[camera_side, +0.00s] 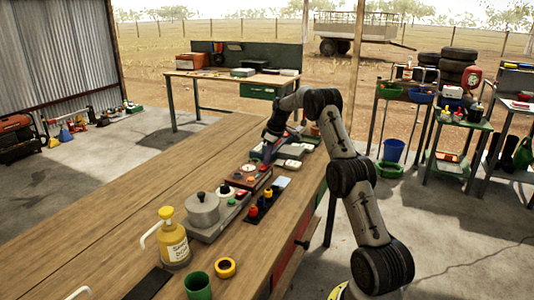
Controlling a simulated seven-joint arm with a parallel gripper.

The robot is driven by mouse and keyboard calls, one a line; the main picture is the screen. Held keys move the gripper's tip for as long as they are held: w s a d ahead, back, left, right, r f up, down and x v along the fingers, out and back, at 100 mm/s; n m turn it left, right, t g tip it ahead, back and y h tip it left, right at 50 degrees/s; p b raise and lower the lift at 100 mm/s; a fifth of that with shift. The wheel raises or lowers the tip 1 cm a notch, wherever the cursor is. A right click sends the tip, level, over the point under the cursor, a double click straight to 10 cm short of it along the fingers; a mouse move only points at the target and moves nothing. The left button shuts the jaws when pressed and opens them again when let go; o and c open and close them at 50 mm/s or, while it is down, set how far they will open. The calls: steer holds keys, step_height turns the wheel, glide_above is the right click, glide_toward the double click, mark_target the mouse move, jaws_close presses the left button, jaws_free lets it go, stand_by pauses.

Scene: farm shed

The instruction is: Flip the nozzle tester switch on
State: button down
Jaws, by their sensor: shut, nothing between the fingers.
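My gripper (267,155) points down over the far part of the long wooden workbench (130,215), its fingers shut and empty. It is at or just above a group of small devices. A reddish-brown box with a round dial (249,170) lies just in front of it. Pale low boxes (290,158) lie just to its right. Nearer the camera is a grey unit with a round lidded pot (203,210) and small coloured knobs. I cannot tell which device is the nozzle tester, nor make out its switch or its position. Contact with my gripper cannot be told.
A dark tray with red and yellow knobbed parts (266,206) lies on the bench's right side. A yellow pump bottle (173,240), a green cup (198,287) and a yellow ring (225,267) stand nearer. The bench's left half is clear.

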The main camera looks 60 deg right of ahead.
mark_target(265, 169)
stand_by(0.3)
steer(key=shift+d+f, duration=0.2)
steer(key=shift+f, duration=0.2)
steer(key=shift+a, duration=0.15)
steer(key=shift+a, duration=0.7)
steer(key=r, duration=0.5)
steer(key=shift+a, duration=0.3)
steer(key=v, duration=0.9)
steer(key=shift+r, duration=0.2)
steer(key=shift+s+d, duration=0.1)
steer(key=shift+d, duration=0.1)
steer(key=shift+d+r, duration=0.15)
steer(key=shift+d, duration=0.2)
